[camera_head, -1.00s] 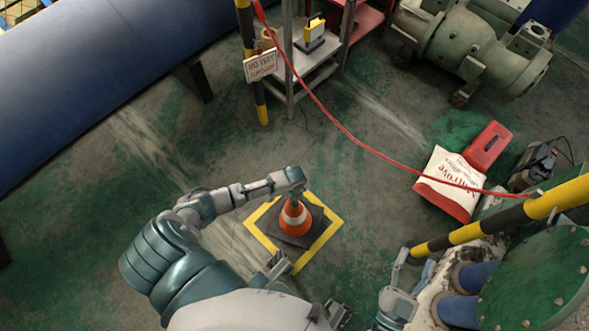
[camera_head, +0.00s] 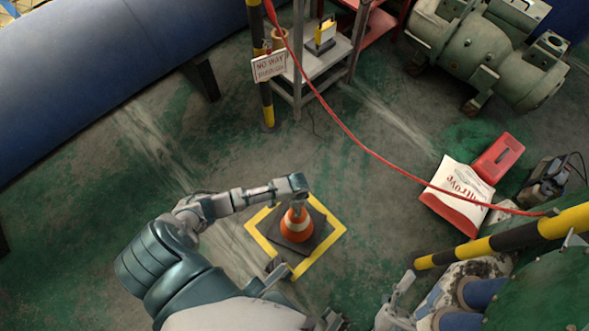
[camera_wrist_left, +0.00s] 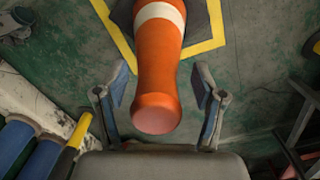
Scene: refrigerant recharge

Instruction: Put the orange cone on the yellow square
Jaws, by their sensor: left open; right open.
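The orange cone (camera_head: 297,226) with a white band stands upright on its dark square base (camera_head: 270,233), inside the yellow square outline (camera_head: 331,243) on the floor. A base corner lies close to the outline. In the head view, my left arm reaches over the cone's top and mostly hides its gripper. In the left wrist view, my left gripper (camera_wrist_left: 160,93) is open, with one finger on each side of the orange cone's top (camera_wrist_left: 157,112) and gaps to both. My right gripper (camera_head: 418,285) is open and empty, low at the right beside the striped pole.
A yellow-black pole (camera_head: 510,236) and green flanged equipment (camera_head: 560,285) stand at the lower right. A white-red bag (camera_head: 458,195) and red container (camera_head: 497,158) lie nearby. A red hose (camera_head: 345,128) crosses the view. Floor left of the square is clear.

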